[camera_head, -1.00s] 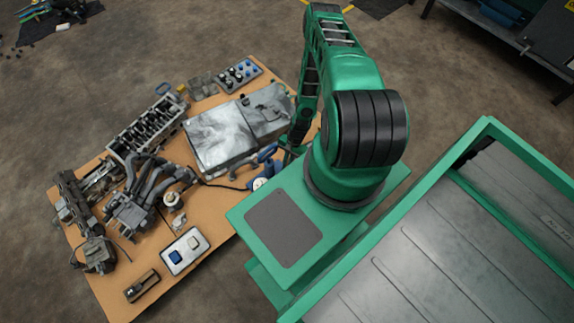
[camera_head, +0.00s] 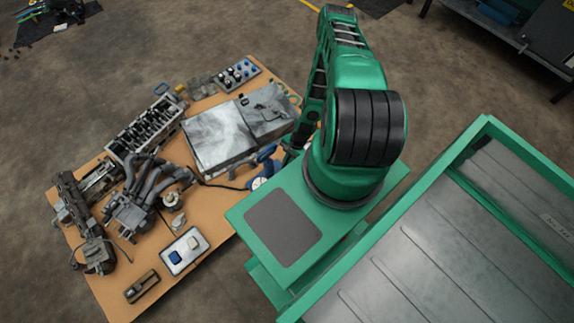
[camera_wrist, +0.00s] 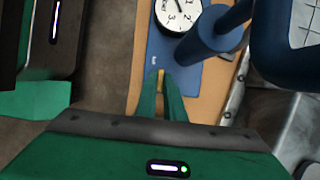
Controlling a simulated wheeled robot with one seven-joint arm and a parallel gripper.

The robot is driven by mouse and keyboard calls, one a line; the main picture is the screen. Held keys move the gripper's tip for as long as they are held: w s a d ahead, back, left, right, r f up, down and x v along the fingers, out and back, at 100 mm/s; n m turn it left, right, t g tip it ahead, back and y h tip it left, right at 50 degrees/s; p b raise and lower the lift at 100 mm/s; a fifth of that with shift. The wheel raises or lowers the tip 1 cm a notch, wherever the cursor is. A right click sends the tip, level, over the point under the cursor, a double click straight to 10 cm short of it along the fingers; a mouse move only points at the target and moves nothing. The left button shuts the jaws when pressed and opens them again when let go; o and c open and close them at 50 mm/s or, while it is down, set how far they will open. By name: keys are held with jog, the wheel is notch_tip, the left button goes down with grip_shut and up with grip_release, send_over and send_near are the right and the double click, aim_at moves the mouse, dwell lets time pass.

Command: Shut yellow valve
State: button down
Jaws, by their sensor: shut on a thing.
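The yellow valve (camera_wrist: 161,77) shows in the wrist view as a small yellow piece, mostly hidden between my fingers. My gripper (camera_wrist: 161,86) has two green fingers, close together and shut on it. The valve is at the edge of a blue body (camera_wrist: 185,62) with a round white dial gauge (camera_wrist: 178,12) above the fingertips. In the head view the blue fixture with its gauge (camera_head: 259,183) is at the table's right edge, partly hidden by my arm. The valve itself cannot be made out there.
A thick blue pipe (camera_wrist: 208,38) rises close to the right of my fingers. The wooden table (camera_head: 219,219) also bears a grey metal box (camera_head: 218,138), an engine block (camera_head: 148,130) and a white switch plate (camera_head: 185,250). Open floor lies behind the table.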

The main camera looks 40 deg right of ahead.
jog(key=c, duration=2)
grip_release()
jog(key=shift+w+a, duration=0.1)
jog(key=shift+a, duration=0.1)
jog(key=shift+o, duration=0.7)
jog(key=shift+d, duration=0.1)
jog(key=v, duration=1)
jog(key=shift+d+r, duration=0.2)
jog(key=shift+r, duration=0.1)
